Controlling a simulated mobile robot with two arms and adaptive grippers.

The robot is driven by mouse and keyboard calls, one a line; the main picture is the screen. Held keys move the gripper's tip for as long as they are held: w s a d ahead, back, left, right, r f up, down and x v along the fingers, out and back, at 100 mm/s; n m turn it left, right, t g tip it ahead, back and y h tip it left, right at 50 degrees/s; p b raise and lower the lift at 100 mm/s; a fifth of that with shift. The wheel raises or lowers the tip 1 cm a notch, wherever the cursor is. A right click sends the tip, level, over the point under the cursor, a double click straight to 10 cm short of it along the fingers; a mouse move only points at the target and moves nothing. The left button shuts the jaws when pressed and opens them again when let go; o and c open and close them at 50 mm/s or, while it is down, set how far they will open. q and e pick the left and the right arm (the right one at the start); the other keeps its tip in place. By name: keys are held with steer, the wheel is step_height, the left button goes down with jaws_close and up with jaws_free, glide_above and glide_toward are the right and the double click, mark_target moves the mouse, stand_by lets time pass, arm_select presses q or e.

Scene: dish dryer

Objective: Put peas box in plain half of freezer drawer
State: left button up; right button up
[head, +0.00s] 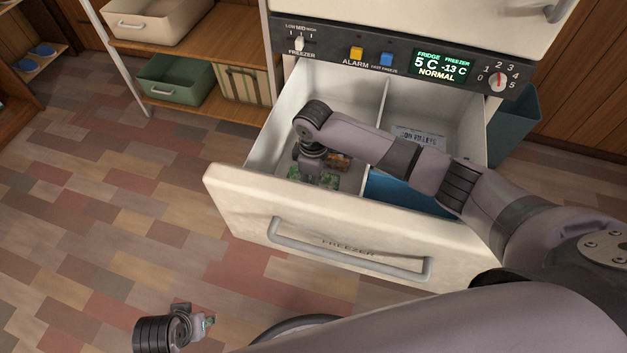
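The freezer drawer (235,200) is pulled out and split by a white divider. Its left half is plain white inside; its right half has a blue area (410,192) near the front. My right gripper (318,178) reaches down into the left half. A green printed pack (327,183), which looks like the peas box, lies low in that half at the fingertips. The gripper partly hides it, and I cannot tell whether the fingers are shut on it. My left gripper (208,321) is low at the bottom left, away from the drawer, and its opening is unclear.
A brown pack (339,161) lies behind the green one. A pale box marked fillets (418,137) lies in the right half. The control panel (400,66) is above the drawer. Shelves with a green bin (174,82) stand at left; floor in front is clear.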

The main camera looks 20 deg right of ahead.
steer(key=o, duration=1.4)
steer(key=shift+r, duration=0.45)
arm_select(q)
steer(key=s+f+p, duration=0.3)
steer(key=f, duration=0.7)
steer(key=shift+a+g, duration=0.15)
steer(key=shift+g, duration=0.15)
arm_select(e)
step_height(320, 180, up, 11)
steer(key=shift+r, duration=0.15)
